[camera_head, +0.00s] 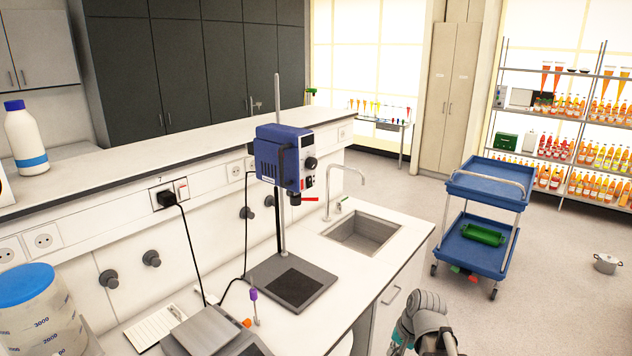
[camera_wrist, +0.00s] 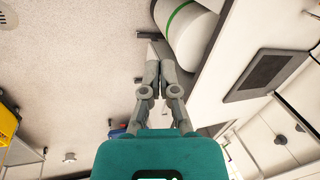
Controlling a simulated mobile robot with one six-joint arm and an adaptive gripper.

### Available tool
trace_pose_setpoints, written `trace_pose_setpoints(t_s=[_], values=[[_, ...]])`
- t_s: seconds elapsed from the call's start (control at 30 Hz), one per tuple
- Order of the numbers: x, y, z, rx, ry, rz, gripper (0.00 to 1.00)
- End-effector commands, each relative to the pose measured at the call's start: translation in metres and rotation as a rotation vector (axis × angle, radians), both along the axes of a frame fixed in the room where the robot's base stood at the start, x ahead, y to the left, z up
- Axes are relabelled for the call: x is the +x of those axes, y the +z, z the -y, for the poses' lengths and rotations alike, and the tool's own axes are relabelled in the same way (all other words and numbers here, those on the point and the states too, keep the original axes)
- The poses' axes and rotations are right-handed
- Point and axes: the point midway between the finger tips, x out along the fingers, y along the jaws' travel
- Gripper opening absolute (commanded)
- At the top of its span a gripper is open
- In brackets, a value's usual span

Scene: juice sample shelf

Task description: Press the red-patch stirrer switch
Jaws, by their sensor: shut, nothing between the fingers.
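The blue overhead stirrer (camera_head: 275,155) hangs on an upright metal rod above a grey stand base (camera_head: 262,285) on the bench. Its front has a dark knob (camera_head: 310,163) and, below it, a small dark switch with a red patch (camera_head: 309,182). A thin red piece sticks out beneath the stirrer head. My gripper (camera_wrist: 161,68) is shut and empty in the wrist view, its two grey fingers together. In the head view my arm is low at the bottom edge, right of the bench and well away from the stirrer; the fingertips are not clear there.
A sink (camera_head: 366,232) with a tap lies right of the stirrer. A black plug and cable (camera_head: 168,199) hang at the wall behind. A balance-like device (camera_head: 205,330) stands at the front. A blue trolley (camera_head: 480,245) and open floor lie to the right.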

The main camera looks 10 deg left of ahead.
Motion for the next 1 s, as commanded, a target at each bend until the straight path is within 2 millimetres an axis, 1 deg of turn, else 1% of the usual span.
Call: trace_pose_setpoints(t_s=[0.03, 0.27, 0.5, 0.67, 0.8, 1.0], values=[[0.015, 0.017, -0.009, 0.052, -0.052, 0.002, 0.00], [0.066, 0.065, -0.046, 0.311, -0.313, -0.023, 0.00], [0.118, 0.124, -0.079, 0.593, -0.578, -0.113, 0.00], [0.153, 0.167, -0.096, 0.783, -0.746, -0.211, 0.00], [0.182, 0.205, -0.108, 0.948, -0.885, -0.321, 0.00], [0.223, 0.259, -0.118, 1.170, -1.064, -0.515, 0.00]])
